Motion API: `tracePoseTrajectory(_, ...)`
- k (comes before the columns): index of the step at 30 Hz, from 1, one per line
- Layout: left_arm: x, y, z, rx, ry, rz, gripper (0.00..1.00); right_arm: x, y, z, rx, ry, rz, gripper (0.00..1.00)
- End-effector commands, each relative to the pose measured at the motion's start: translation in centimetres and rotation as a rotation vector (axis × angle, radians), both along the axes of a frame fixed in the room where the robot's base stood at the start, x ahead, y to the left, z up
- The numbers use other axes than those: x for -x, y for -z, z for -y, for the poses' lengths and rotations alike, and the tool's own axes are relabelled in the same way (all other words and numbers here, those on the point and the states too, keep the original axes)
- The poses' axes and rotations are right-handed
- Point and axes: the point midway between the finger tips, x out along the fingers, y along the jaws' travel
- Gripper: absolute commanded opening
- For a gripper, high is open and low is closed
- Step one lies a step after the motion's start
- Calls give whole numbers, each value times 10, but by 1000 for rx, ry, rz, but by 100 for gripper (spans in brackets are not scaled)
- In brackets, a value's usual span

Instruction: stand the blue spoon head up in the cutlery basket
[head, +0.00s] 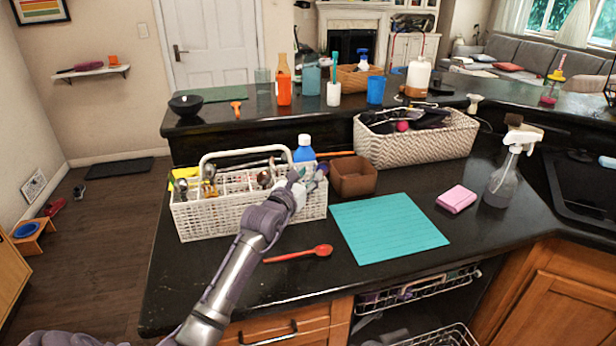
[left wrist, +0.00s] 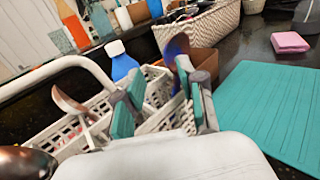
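The white cutlery basket (head: 215,218) stands at the left of the dark counter, its handle arching over it. The blue spoon (left wrist: 177,46), with a blue-purple head that looks partly brownish, stands head up at the basket's right end; it also shows in the head view (head: 321,171). My left gripper (left wrist: 162,98) is over that end of the basket, its teal-padded fingers apart. The spoon's lower part is hidden behind the right finger in the left wrist view, so its contact with the basket floor cannot be seen. My right gripper is not in view.
Other cutlery stands in the basket. A blue bottle (head: 304,150) is behind it and a brown box (head: 353,178) to its right. A red spoon (head: 300,254) lies in front, beside a teal mat (head: 388,228). A pink sponge (head: 456,199) lies further right.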

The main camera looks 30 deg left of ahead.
Motion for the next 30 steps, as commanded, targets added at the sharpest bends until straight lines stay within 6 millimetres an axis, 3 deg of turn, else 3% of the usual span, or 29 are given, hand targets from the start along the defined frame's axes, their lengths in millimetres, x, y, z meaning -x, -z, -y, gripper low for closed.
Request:
tracePoseTrajectory(8, 8, 1, 1, 1, 0, -1, 39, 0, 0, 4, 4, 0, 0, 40)
tracePoseTrajectory(21, 94, 1, 12, 1, -1, -2, 39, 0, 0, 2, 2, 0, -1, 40)
tracePoseTrajectory(30, 119, 0, 15, 0, 0, 0, 39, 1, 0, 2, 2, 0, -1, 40)
